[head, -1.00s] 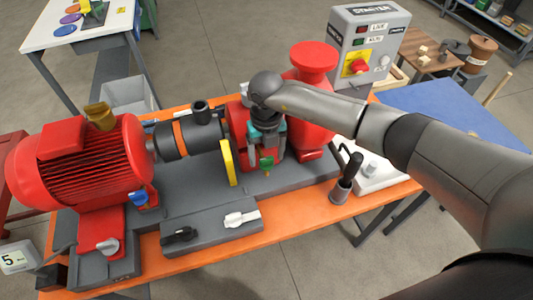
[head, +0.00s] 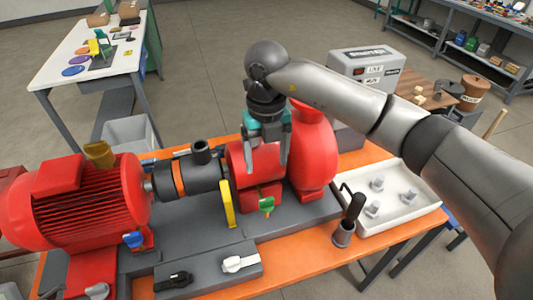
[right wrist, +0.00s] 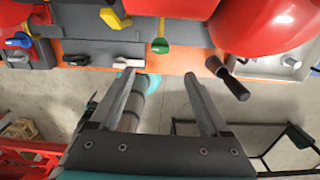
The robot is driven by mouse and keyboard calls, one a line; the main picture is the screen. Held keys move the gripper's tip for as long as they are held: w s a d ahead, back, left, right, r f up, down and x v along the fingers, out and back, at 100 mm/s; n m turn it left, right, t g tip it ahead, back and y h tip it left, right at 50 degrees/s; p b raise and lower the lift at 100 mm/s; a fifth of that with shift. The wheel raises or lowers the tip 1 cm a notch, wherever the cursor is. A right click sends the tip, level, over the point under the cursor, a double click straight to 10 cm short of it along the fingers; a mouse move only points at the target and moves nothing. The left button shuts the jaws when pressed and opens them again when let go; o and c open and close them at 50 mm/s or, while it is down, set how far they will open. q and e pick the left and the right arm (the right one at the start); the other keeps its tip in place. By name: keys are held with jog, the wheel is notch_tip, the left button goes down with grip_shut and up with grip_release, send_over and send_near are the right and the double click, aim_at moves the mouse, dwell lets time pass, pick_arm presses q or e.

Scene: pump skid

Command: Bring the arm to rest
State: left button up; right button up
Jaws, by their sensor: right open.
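My right arm (head: 350,95) comes in from the right and bends down at the wrist over the pump skid. My right gripper (head: 268,162) points down in front of the red pump (head: 314,150), above the green-handled valve (head: 266,204). Its fingers are apart with nothing between them. In the right wrist view the open fingers of the gripper (right wrist: 159,78) reach toward the skid's edge, with the green handle (right wrist: 160,45) beyond them. My left gripper is not in the head view.
The red motor (head: 75,205) and yellow guard (head: 227,204) stand on the skid. The grey starter box (head: 372,72) stands behind my arm.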

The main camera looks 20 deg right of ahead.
notch_tip(320, 180, up, 2)
dwell(0.5)
